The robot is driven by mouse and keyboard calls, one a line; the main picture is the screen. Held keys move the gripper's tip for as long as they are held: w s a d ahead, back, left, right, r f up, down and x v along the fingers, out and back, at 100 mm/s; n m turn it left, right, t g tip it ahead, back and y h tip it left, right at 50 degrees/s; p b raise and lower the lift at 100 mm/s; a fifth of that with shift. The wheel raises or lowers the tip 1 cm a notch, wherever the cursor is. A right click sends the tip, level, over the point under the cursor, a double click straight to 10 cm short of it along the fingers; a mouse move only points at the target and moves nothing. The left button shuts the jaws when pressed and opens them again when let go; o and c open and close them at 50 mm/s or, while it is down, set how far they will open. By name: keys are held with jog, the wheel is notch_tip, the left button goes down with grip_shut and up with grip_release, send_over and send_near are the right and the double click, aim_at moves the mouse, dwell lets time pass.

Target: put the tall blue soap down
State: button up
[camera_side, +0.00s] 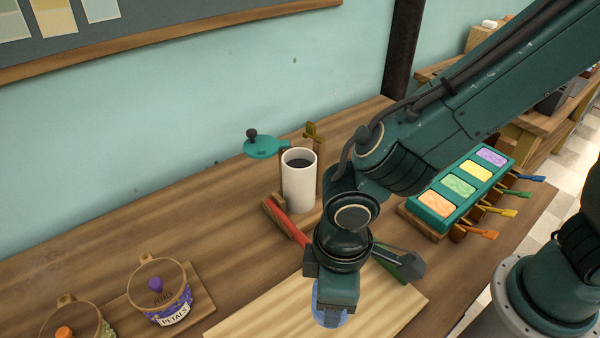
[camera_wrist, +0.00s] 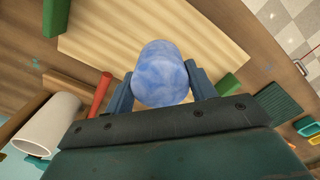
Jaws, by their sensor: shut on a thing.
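The tall blue soap (camera_wrist: 161,75) is a mottled blue rounded cylinder between the two fingers of my gripper (camera_wrist: 162,88) in the wrist view. My gripper is shut on it. In the side view my gripper (camera_side: 331,305) points down over the pale wooden board (camera_side: 262,322), and part of the blue soap shows below it near the bottom edge. The pale board also shows behind the soap in the wrist view (camera_wrist: 110,35). I cannot tell whether the soap's lower end touches the board.
A white cylinder (camera_side: 299,188) with a dark opening stands behind my gripper, beside a red-handled piece (camera_side: 287,222). A teal tray (camera_side: 463,187) of coloured soaps stands at right. A petals jar (camera_side: 160,292) stands at left.

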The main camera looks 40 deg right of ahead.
jog(key=shift+f, duration=1.7)
jog(key=shift+f, duration=1.9)
jog(key=shift+f, duration=0.1)
jog(key=o, duration=1.1)
notch_tip(320, 180, up, 12)
jog(key=shift+r, duration=0.15)
